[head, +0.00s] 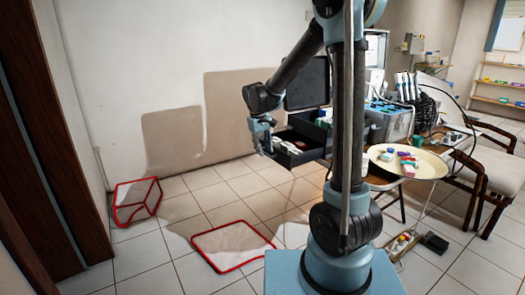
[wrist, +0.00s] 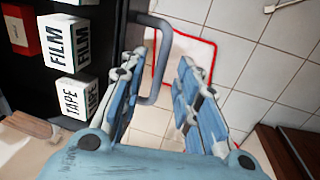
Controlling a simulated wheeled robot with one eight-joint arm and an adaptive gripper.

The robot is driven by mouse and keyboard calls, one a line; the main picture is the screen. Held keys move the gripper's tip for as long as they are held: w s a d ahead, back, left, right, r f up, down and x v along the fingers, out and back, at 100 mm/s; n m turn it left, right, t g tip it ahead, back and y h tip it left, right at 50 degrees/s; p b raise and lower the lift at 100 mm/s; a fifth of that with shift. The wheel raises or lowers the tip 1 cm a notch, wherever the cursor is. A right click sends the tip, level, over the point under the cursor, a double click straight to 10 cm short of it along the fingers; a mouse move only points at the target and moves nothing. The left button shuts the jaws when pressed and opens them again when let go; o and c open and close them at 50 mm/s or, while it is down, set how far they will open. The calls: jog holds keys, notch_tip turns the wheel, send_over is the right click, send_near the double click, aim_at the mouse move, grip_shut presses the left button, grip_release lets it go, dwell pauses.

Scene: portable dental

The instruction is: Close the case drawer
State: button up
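The case drawer (head: 299,160) is pulled out of the dark case on the table in the head view and holds several small boxes. In the wrist view its dark interior shows at the left, with white boxes marked FILM (wrist: 60,40) and TAPE (wrist: 74,98). A grey bar handle (wrist: 166,48) juts from the drawer's front. My gripper (head: 262,131) is at the drawer's front end. In the wrist view my gripper (wrist: 160,72) is open, its blue fingers apart. The handle's lower part runs in the gap, close to the left finger; contact cannot be told.
A round tray (head: 432,169) with coloured pieces stands on the table right of my arm. Red-edged frames lie on the tiled floor (head: 232,245) and stand near the wall (head: 137,201). Chairs (head: 497,175) are at the right. Floor in front of the drawer is mostly free.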

jog(key=shift+f, duration=0.25)
jog(key=shift+c, duration=0.6)
